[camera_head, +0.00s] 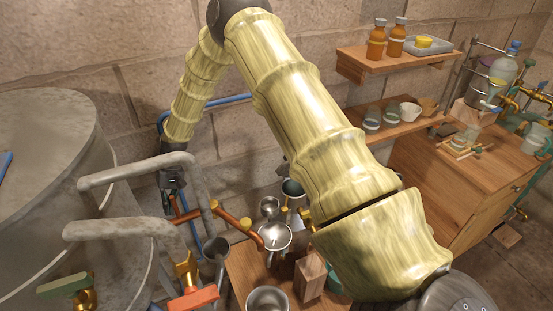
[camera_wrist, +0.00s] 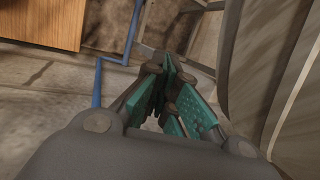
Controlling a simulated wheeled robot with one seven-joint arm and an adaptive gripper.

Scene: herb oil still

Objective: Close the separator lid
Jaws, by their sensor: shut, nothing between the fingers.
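Several small metal vessels stand by the wooden stand in the head view: a shallow round dish or funnel (camera_head: 275,236), a cup (camera_head: 268,299) and a cup with a greenish inside (camera_head: 292,188). I cannot tell which is the separator or make out its lid; my arm covers part of this area. My gripper (camera_wrist: 172,92) is shut and empty, its teal pads close together in the wrist view. In the head view its dark end (camera_head: 173,184) hangs by the wall, left of these vessels and apart from them. No lid shows in the wrist view.
Large grey metal tanks (camera_head: 45,150) with thick bent pipes (camera_head: 125,229) fill the left. Copper pipe (camera_head: 240,222), blue tubing and an orange-handled valve (camera_head: 193,298) lie between tanks and vessels. Shelves (camera_head: 395,62) with bottles and a wooden cabinet (camera_head: 450,185) stand right.

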